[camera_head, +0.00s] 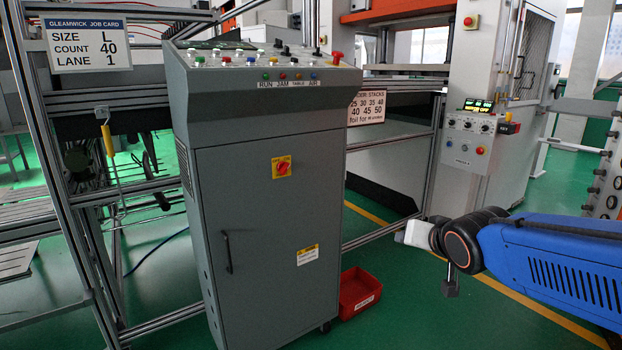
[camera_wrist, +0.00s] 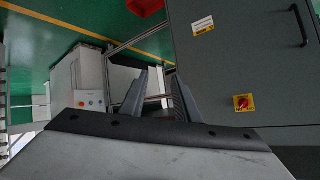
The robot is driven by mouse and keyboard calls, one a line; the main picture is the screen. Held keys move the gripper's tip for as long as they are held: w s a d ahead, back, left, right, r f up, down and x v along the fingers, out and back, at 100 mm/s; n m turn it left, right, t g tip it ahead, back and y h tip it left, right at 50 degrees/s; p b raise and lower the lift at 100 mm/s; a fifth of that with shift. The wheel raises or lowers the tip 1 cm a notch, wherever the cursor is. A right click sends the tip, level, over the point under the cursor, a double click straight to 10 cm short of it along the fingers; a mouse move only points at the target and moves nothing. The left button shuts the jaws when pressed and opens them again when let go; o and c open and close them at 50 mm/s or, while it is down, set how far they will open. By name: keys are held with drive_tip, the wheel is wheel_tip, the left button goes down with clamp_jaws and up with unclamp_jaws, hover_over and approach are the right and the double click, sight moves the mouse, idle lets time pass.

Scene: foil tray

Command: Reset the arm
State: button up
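My gripper (camera_wrist: 159,76) shows in the wrist view with its two dark fingers apart and nothing between them. It is open and empty. The wrist picture is upside down, with the floor at the top. In the head view my blue arm (camera_head: 560,262) reaches in from the right edge, with a black joint and a pale block at its left end. Its fingers cannot be made out there. The arm hangs in the air to the right of the grey control cabinet (camera_head: 262,215), which also shows at the right of the wrist view (camera_wrist: 245,60).
A red bin (camera_head: 358,292) sits on the green floor beside the cabinet; it also shows in the wrist view (camera_wrist: 146,6). A machine with a control panel (camera_head: 468,140) stands behind my arm. A metal frame with a job card (camera_head: 86,43) is at left. Open floor lies at lower right.

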drive_tip(key=s+d+f+n+g, duration=0.1)
drive_tip(key=s+d+f+g, duration=0.1)
drive_tip(key=s, duration=1)
drive_tip(key=s+d+f+n+g+h, duration=0.1)
drive_tip(key=s+d+f+g, duration=0.2)
drive_tip(key=s+f, duration=0.4)
drive_tip(key=s+g, duration=0.1)
drive_tip(key=s, duration=0.4)
drive_tip(key=shift+s+d+f+n+g, duration=0.2)
drive_tip(key=shift+s+n+g, duration=0.1)
drive_tip(key=shift+g, duration=0.1)
drive_tip(key=shift+w, duration=0.1)
